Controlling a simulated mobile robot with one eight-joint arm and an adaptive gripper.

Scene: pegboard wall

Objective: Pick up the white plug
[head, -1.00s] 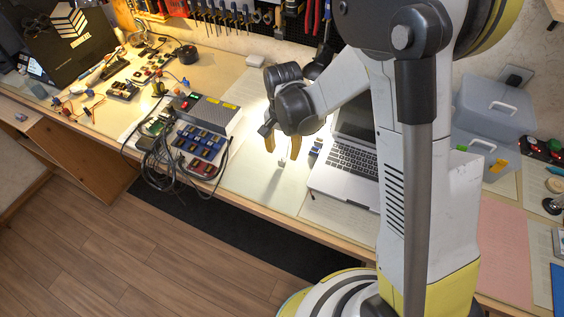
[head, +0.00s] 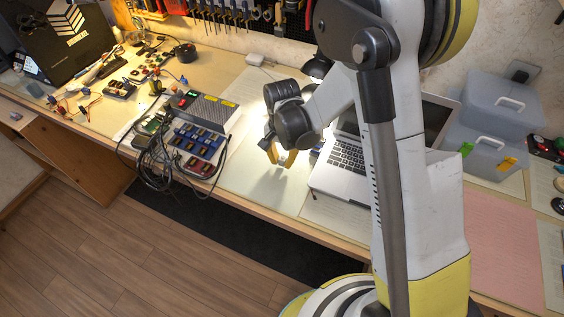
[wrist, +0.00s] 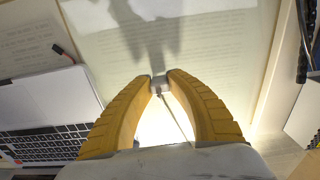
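The white plug (wrist: 160,83) shows in the wrist view as a small pale piece between my two fingertips, with a thin cord running from it toward the camera. My gripper (wrist: 160,78) has its yellow fingers drawn together at the tips, one on each side of the plug and apparently touching it. In the head view my gripper (head: 282,163) points down over the pale mat left of the laptop. The plug cannot be made out there, hidden by the fingers. The gripper's shadow falls on the mat.
An open laptop (head: 345,160) lies close to the right of my gripper. A grey box with switches and black cables (head: 200,120) stands to the left. A white adapter (head: 254,60) lies near the wall. The mat's front part (head: 250,190) is clear.

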